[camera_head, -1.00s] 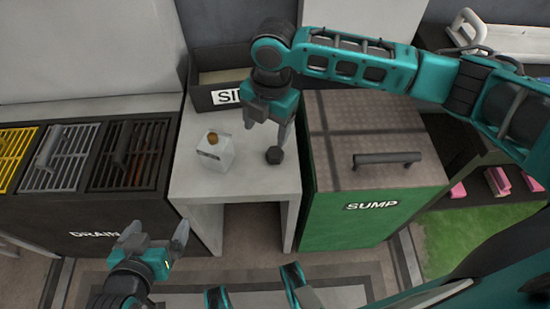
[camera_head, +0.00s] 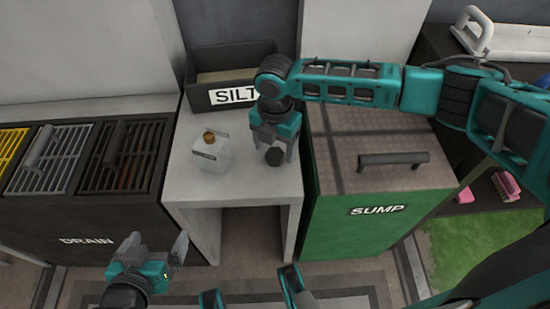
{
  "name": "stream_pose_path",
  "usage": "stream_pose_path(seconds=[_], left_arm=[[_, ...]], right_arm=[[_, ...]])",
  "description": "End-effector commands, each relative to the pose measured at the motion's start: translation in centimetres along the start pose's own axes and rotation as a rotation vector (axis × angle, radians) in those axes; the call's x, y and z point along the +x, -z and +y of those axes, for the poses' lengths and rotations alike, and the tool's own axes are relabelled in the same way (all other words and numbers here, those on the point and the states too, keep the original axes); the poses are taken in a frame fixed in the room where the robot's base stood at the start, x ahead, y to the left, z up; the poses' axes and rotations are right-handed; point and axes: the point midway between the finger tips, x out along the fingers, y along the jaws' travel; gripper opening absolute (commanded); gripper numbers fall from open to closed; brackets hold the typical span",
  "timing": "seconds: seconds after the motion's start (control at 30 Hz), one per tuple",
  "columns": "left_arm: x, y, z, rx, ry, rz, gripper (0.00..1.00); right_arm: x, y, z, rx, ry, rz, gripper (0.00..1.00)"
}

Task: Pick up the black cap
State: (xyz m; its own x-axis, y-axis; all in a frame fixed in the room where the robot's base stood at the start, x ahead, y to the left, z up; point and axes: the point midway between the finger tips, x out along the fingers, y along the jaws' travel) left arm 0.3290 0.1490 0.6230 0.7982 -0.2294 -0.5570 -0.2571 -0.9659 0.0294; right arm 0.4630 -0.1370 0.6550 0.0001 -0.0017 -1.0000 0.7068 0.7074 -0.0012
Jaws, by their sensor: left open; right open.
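The black cap (camera_head: 274,157) sits on the white table (camera_head: 235,185), near its right side. My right gripper (camera_head: 273,152) is open and pointed down at the cap, with its fingers around or just beside it; I cannot tell whether they touch it. My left gripper (camera_head: 178,248) is open and empty, low in front of the drain unit, well away from the cap.
A white jug with a brown cap (camera_head: 208,155) stands left of the black cap. A box marked SILT (camera_head: 233,94) is behind. The green SUMP bin (camera_head: 370,225) with a handle adjoins on the right. DRAIN grates (camera_head: 125,155) lie left.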

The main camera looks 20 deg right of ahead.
Motion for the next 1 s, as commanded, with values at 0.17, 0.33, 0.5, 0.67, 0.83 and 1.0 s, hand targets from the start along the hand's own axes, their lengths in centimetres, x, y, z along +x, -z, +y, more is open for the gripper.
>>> stream_pose_path(seconds=[0.17,0.33,0.5,0.67,0.83,1.0], left_arm=[[0.46,-0.71,0.05,-0.004,0.000,-0.003,0.98],[0.41,-0.51,0.14,-0.008,0.000,-0.001,0.98],[0.39,-0.39,0.15,-0.009,-0.001,0.002,0.98],[0.39,-0.38,0.15,-0.008,-0.001,0.002,0.98],[0.41,-0.32,0.13,-0.008,-0.001,0.003,0.98],[0.45,-0.22,0.06,-0.005,0.000,0.005,0.98]], right_arm=[[1.94,0.14,-0.01,-0.001,0.000,0.001,0.72],[1.97,0.15,-0.01,-0.001,-0.001,0.001,0.72],[1.96,0.15,-0.03,-0.001,-0.001,0.001,0.63],[1.95,0.14,-0.03,-0.001,-0.001,0.001,0.47],[1.95,0.13,-0.04,-0.001,-0.001,0.001,0.31],[1.95,0.12,-0.04,0.000,-0.001,0.001,0.15]])
